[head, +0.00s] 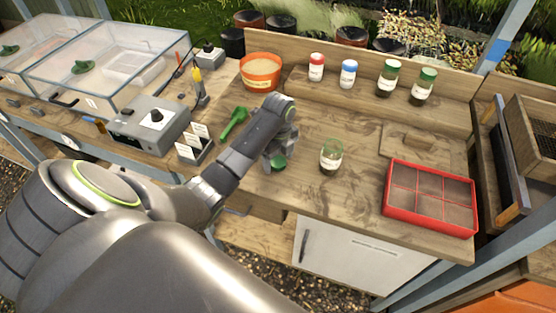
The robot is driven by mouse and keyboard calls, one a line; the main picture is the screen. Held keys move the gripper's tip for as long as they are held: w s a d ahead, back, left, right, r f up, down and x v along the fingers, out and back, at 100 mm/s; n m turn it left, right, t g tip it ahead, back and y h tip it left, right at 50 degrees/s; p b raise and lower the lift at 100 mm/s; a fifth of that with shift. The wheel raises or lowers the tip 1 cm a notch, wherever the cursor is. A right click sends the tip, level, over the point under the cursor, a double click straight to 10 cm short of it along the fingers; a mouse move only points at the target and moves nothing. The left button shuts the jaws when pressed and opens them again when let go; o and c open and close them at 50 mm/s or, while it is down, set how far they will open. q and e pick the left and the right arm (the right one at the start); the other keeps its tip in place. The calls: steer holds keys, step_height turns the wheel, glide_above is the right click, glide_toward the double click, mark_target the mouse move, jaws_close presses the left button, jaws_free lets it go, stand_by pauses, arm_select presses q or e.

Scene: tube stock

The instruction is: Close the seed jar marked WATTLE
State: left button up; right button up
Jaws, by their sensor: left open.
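A clear glass jar (331,155) without a lid stands upright on the bench, dark contents at its bottom and a pale label on its side. The label is too small to read, so I cannot tell if it says WATTLE. A round green lid (278,163) is on the bench to the left of the jar. My left gripper (277,155) is open, pointing down at the lid; its fingers partly hide the lid, and I cannot tell whether they touch it. My right gripper is not in view.
Lidded jars stand on the back ledge: red (316,67), blue (348,74), and two green (388,78) (424,87). A green scoop (234,122), orange tub (261,72), label holder (194,146) and red divided tray (432,197) surround the work area. Bench around the open jar is clear.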

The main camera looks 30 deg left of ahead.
mark_target(279, 161)
arm_select(q)
steer(key=shift+f, duration=0.25)
steer(key=shift+c, duration=0.2)
steer(key=c, duration=1)
steer(key=shift+r, duration=0.1)
step_height(279, 161, up, 5)
steer(key=shift+w+f+b, duration=0.1)
steer(key=shift+b, duration=0.35)
step_height(279, 161, up, 5)
steer(key=p, duration=0.4)
